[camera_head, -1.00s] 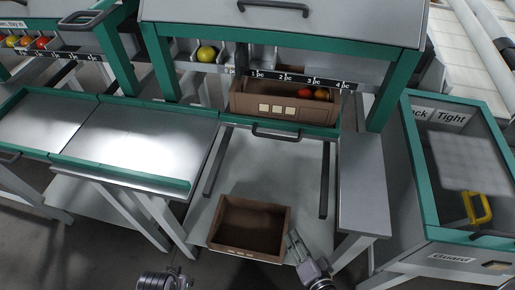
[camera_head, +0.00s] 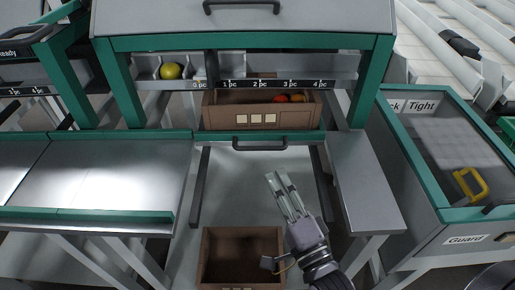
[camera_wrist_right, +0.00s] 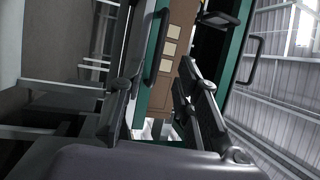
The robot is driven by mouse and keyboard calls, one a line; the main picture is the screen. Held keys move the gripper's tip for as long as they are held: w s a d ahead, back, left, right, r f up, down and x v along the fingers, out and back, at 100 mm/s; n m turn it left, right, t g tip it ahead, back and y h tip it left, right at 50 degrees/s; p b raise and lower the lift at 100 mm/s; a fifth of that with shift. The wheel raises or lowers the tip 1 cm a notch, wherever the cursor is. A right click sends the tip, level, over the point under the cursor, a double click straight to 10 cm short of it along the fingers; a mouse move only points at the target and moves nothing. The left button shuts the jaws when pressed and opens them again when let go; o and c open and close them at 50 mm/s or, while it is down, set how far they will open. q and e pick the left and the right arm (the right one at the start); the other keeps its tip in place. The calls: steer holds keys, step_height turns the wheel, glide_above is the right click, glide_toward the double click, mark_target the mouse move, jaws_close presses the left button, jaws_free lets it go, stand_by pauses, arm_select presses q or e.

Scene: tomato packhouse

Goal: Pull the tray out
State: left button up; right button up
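The tray is a shelf with a green front edge (camera_head: 215,141) and a dark bar handle (camera_head: 260,146) at its middle. A brown box (camera_head: 225,117) with several pale labels and red-orange tomatoes stands on it, under the grey hood. My right gripper (camera_head: 281,181) is in front of and below the handle in the head view, apart from it and empty. In the right wrist view its two fingers (camera_wrist_right: 160,90) are spread, with the tray handle (camera_wrist_right: 159,45) ahead between them and the brown box (camera_wrist_right: 174,48) beyond. My left gripper is not in view.
An empty brown box (camera_head: 241,234) stands low, left of my right gripper. A grey side table (camera_head: 355,180) flanks the right. The hood's own handle (camera_head: 242,5) is higher up. A guarded case (camera_head: 440,150) with a yellow handle stands at the far right.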

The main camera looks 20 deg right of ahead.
mark_target(258, 147)
steer(key=x, duration=1)
steer(key=shift+w+b, duration=0.3)
steer(key=shift+w, duration=0.05)
steer(key=shift+r, duration=0.1)
steer(key=shift+c, duration=0.6)
jaws_close()
